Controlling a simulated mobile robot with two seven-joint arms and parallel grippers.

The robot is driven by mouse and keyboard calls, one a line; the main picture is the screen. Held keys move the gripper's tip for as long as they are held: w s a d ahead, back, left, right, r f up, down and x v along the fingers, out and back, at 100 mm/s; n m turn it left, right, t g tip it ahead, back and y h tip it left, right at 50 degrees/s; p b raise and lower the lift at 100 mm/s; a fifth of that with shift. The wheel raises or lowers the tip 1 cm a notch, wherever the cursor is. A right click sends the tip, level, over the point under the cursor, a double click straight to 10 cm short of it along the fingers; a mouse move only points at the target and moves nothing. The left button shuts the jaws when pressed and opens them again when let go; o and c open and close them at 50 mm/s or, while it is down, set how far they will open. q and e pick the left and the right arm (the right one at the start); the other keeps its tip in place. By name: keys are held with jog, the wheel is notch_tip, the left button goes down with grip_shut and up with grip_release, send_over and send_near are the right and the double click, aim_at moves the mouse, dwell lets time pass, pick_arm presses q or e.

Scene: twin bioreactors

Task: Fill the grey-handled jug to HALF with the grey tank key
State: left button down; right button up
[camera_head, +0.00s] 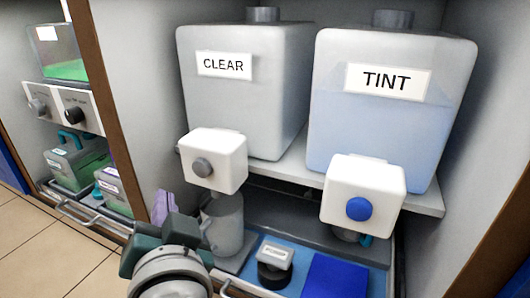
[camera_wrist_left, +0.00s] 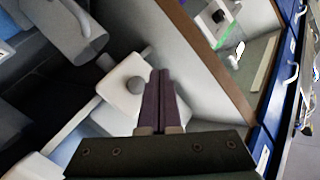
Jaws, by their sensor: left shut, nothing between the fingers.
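The CLEAR tank (camera_head: 243,85) stands at the left of the shelf, with a white tap box (camera_head: 222,150) in front. The grey key (camera_head: 202,168) is a round knob on that box; it also shows in the left wrist view (camera_wrist_left: 136,86). A grey jug (camera_head: 225,225) stands below this box, partly hidden by the box and my arm. Its liquid level cannot be seen. It appears in the left wrist view (camera_wrist_left: 80,32) too. My left gripper (camera_head: 163,203) is shut and empty, its purple fingers (camera_wrist_left: 163,75) left of and below the key. Contact cannot be told. My right gripper is out of view.
The TINT tank (camera_head: 388,100), holding pale blue liquid, stands to the right; its tap box has a blue key (camera_head: 360,209). A small dark-based device (camera_head: 275,266) sits beside a blue pad (camera_head: 335,277). A brown upright edge (camera_head: 105,85) borders the left bay.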

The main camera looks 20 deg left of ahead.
aim_at(201, 169)
pick_arm(q)
jog(key=shift+w+d+b, duration=0.2)
jog(key=shift+w+b, duration=0.4)
jog(key=shift+w, duration=1.95)
jog(key=shift+w, duration=0.45)
